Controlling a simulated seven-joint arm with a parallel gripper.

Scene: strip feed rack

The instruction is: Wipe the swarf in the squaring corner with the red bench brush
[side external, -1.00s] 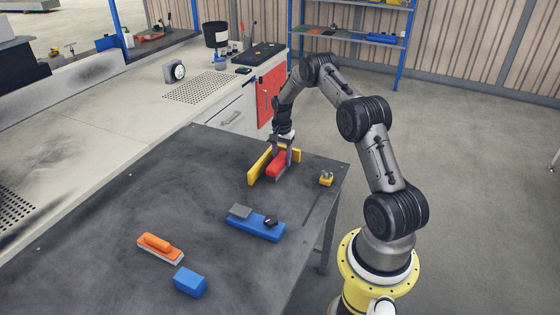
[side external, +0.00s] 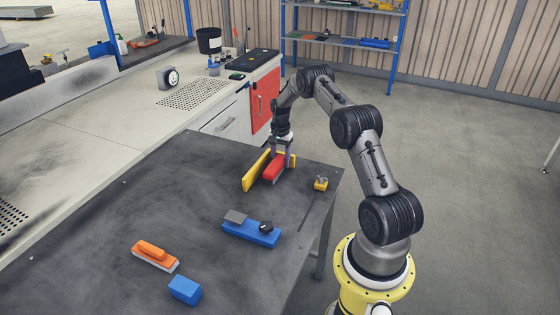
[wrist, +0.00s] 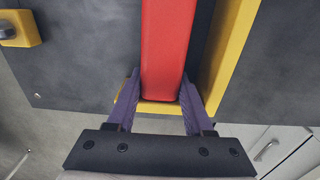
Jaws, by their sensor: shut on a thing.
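The red bench brush (side external: 272,171) is on the dark table inside the yellow squaring corner (side external: 254,172). My gripper (side external: 281,160) is shut on the brush near its far end. In the wrist view the red brush handle (wrist: 166,45) lies between my gripper's purple fingers (wrist: 160,92). One yellow bar (wrist: 228,55) runs along the brush's right side there, with a narrow dark gap. The other yellow bar (wrist: 158,108) crosses at the brush's near end. No swarf can be made out; the brush and fingers hide part of the corner. I cannot tell whether the bristles touch the table.
A small yellow block with a grey knob (side external: 320,184) sits near the table's right edge. A blue block with grey and black parts (side external: 251,233), an orange brush (side external: 154,254) and a plain blue block (side external: 184,290) lie nearer the front. The left part of the table is clear.

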